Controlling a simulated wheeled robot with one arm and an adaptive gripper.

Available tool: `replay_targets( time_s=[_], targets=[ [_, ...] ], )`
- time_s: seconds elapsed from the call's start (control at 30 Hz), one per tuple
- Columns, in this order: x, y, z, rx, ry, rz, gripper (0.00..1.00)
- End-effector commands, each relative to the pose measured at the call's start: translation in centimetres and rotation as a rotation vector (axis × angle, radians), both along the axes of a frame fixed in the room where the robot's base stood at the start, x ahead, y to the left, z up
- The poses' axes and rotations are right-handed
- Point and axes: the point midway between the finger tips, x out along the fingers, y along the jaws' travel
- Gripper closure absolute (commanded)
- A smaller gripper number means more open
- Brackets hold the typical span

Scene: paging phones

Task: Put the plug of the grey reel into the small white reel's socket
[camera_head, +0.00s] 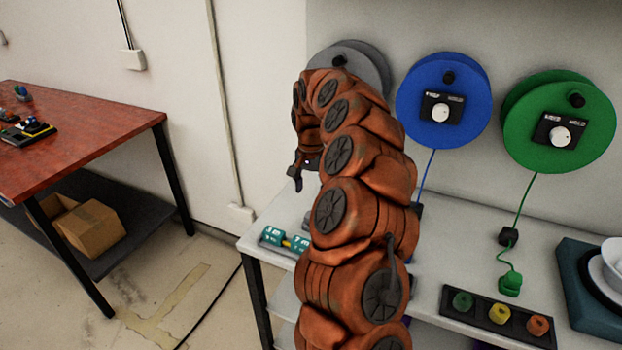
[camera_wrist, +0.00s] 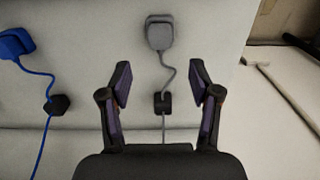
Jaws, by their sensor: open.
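The grey reel (camera_head: 362,62) hangs on the wall, partly hidden behind my arm. In the wrist view, the grey plug (camera_wrist: 159,34) lies on the white bench top. Its grey cord runs down through a small black block (camera_wrist: 162,103). My gripper (camera_wrist: 160,70) is open and empty, its fingers on either side of the grey cord in the picture, with the plug beyond the fingertips. In the head view, the gripper (camera_head: 300,172) shows only partly beside my arm. I cannot make out a small white reel or its socket in either view.
A blue reel (camera_head: 443,100) and a green reel (camera_head: 560,122) hang to the right. The blue plug (camera_wrist: 15,43) lies left of the grey one. The green plug (camera_head: 510,284) lies near a dark tray (camera_head: 478,318). A red table (camera_head: 75,122) stands at left, with floor between.

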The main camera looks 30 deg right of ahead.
Motion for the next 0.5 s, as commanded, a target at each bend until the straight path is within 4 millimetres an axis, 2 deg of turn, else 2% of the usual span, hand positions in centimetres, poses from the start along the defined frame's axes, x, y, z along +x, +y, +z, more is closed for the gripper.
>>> replay_targets(
  time_s=[0.2, 0.5],
  targets=[
    [0.0, -0.1, -4.1, -0.003, -0.002, -0.001, 0.38],
    [-0.1, 0.0, -8.5, 0.000, 0.001, 0.000, 0.38]
  ],
)
